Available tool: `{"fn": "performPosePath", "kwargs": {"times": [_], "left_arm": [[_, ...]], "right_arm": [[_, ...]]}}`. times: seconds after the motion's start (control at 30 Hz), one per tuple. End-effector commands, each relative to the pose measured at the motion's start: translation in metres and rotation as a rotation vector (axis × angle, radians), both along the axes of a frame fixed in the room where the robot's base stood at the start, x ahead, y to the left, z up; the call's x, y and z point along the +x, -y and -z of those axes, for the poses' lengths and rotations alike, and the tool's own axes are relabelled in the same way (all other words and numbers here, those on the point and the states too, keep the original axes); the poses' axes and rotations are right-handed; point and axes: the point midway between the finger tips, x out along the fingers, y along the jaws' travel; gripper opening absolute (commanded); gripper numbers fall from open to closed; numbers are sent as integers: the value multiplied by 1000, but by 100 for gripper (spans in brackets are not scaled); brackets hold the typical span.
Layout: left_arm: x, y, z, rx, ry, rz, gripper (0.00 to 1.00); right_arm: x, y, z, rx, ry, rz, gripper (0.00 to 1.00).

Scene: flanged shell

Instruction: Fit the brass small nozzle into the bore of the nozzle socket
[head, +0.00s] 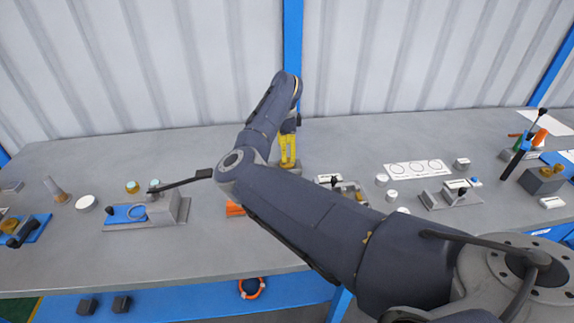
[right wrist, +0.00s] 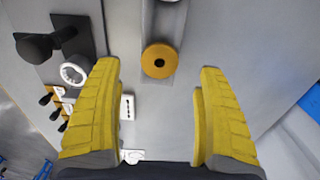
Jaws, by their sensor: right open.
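A round brass piece (right wrist: 160,61) with a dark central hole sits on a grey block (right wrist: 163,22) in the right wrist view. It looks like the small nozzle, but I cannot tell for sure. My right gripper (right wrist: 159,103) is open, its yellow fingers wide apart, with nothing between them. The brass piece lies beyond the fingertips, roughly midway between them. In the head view my right gripper (head: 287,150) points down over the grey block (head: 291,169), and the fingers partly hide what is there. I cannot identify the nozzle socket with certainty. My left gripper is not in view.
A dark fixture with a black knob (right wrist: 47,44) and a white ring (right wrist: 73,73) stand left of the brass piece. In the head view a grey clamp block (head: 165,210) stands at left, and a white sheet with circles (head: 417,169) lies at right.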

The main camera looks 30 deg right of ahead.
Motion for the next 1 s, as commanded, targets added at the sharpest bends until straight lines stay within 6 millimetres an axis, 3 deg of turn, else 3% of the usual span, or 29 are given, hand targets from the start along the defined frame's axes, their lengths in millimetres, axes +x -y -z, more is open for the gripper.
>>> {"fn": "performPosePath", "kwargs": {"times": [0.23,0.6,0.97,1.0], "left_arm": [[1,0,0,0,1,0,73],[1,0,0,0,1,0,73],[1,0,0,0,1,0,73],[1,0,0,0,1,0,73]], "right_arm": [[-1,1,12,-1,-2,-1,75],[-2,3,52,-1,0,-1,75],[-1,3,56,1,1,-2,75],[-1,3,56,1,1,-2,70]]}}
